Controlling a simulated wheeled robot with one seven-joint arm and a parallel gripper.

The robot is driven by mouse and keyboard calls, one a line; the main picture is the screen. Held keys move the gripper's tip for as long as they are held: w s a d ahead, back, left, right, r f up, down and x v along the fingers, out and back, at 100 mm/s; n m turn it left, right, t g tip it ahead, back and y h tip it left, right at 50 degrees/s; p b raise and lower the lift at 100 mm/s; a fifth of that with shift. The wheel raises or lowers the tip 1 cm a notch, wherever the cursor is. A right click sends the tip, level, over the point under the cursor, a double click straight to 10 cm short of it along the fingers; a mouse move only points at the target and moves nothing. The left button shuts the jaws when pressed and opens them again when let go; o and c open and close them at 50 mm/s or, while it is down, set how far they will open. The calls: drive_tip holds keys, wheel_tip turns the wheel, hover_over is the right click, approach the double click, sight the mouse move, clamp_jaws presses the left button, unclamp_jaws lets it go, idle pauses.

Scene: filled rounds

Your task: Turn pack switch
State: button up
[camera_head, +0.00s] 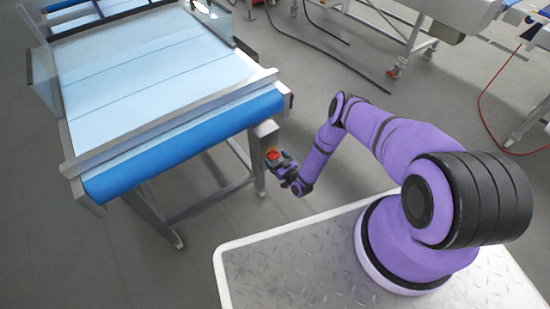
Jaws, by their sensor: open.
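A small red switch (273,154) shows near the corner leg of the conveyor table, partly behind my gripper. My gripper (273,161) is at the end of my purple arm, right at the red switch in this view. The jaws are open, but they are small and dark here. I cannot tell whether they touch the switch or stand around it. The switch's mounting and turn position are too small to make out.
The conveyor (150,80) with a pale blue belt and a blue front roller fills the left. Its metal leg (264,135) is close to my gripper. Cables (330,60) lie on the grey floor behind. Other machines stand at the back right. The floor around my arm is clear.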

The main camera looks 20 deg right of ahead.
drive_tip(key=v, duration=0.9)
drive_tip(key=shift+s, duration=0.2)
